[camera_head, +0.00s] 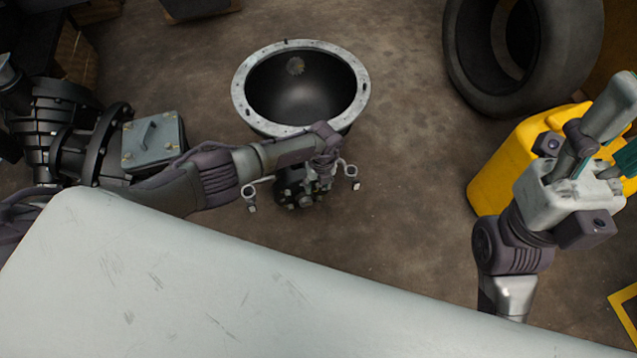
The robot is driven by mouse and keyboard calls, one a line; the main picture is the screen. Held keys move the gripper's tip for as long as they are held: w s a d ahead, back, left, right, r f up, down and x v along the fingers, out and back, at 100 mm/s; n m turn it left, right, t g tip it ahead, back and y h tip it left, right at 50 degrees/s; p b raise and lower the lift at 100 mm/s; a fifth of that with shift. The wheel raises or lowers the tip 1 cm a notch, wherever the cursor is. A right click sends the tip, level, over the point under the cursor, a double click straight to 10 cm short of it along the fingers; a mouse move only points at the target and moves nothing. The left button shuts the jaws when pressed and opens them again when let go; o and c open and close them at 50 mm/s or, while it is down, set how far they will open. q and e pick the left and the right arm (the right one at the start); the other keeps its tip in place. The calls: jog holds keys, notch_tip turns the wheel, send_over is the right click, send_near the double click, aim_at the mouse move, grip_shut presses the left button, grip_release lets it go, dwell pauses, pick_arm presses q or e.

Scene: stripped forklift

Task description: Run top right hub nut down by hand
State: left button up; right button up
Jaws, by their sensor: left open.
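My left gripper (303,197) hangs in front of a large bowl-shaped metal housing with a pale bolt-holed rim (241,101). Its two fingers are spread wide, with no nut visible between them. A dark ribbed mechanical assembly with round flanges (62,128) stands at the left, partly behind my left arm. I cannot make out the top right hub nut or any hub studs. My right gripper (600,135) is at the right edge, above a yellow container; its fingers are partly cut off, and I cannot tell whether it holds the teal piece beside it.
A large black tyre (468,65) lies at the upper right. The yellow container (490,170) stands below it. Brown floor (410,180) is clear between the housing and the yellow container.

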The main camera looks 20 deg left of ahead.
pick_arm(q)
notch_tip(320, 180, up, 12)
jog(key=shift+w+d, duration=0.25)
jog(key=shift+d, duration=0.15)
